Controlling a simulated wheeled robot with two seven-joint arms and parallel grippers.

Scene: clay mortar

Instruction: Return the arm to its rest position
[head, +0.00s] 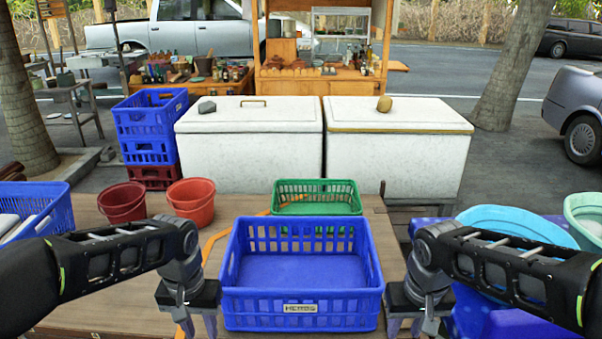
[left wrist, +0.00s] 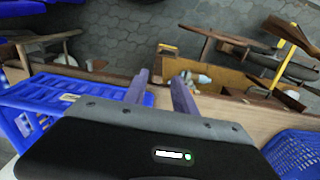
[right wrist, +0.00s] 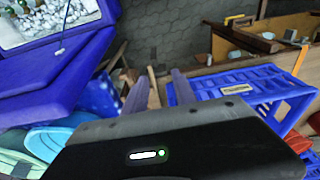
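My left gripper (head: 197,324) hangs at the left side of the blue crate, over the wooden table. In the left wrist view its two fingers (left wrist: 162,80) stand apart with nothing between them. My right gripper (head: 405,324) hangs at the right side of the same crate. In the right wrist view its fingers (right wrist: 155,82) are also apart and empty. The blue crate (head: 300,322) looks empty and sits between both grippers; it also shows in the right wrist view (right wrist: 235,88). Both fingertips are cut off at the bottom of the head view.
A green crate (head: 317,187) stands behind the blue crate. Two red buckets (head: 192,201) and another blue crate (head: 62,212) are at left. Teal basins (head: 500,222) are at right. White chests (head: 250,144) stand beyond the table (head: 240,207).

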